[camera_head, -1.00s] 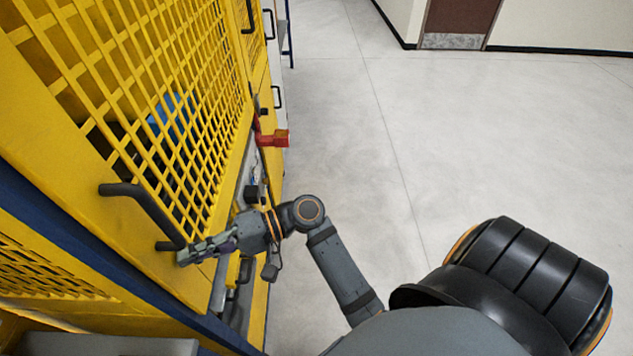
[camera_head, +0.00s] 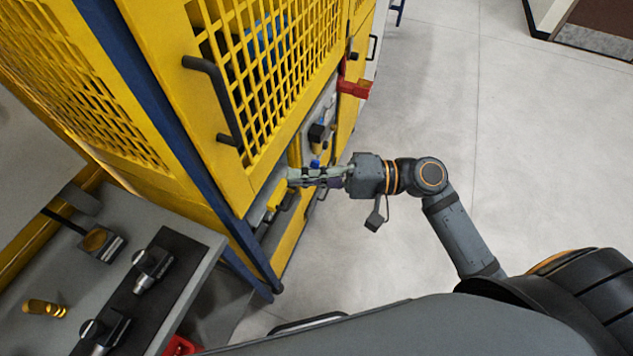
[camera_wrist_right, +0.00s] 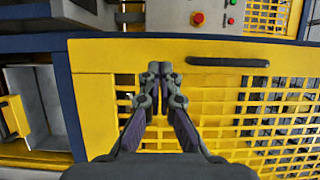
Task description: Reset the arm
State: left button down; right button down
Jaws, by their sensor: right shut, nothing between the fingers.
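My right gripper (camera_head: 292,177) is shut and empty, its fingers pointing left at the yellow machine in the head view. In the right wrist view its fingertips (camera_wrist_right: 154,70) meet in front of the yellow mesh door (camera_wrist_right: 95,58). In the head view the mesh door (camera_head: 233,180) stands beside and above the gripper. Its black handle (camera_head: 212,90) is a little up and left of the fingertips, apart from them. The handle also shows in the wrist view (camera_wrist_right: 228,62), right of the fingers. My left gripper is not in view.
A grey workbench (camera_head: 205,250) at lower left carries a black mat (camera_head: 180,262) with metal tools (camera_head: 152,265) and a brass piece (camera_head: 45,308). A red part (camera_head: 355,88) juts from the machine. The grey floor (camera_head: 540,150) to the right is clear.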

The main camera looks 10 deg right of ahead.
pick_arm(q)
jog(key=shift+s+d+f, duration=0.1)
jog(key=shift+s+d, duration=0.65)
pick_arm(e)
jog(key=shift+s+d, duration=0.7)
jog(key=shift+d, duration=0.3)
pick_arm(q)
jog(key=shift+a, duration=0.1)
pick_arm(e)
jog(key=shift+d, duration=0.1)
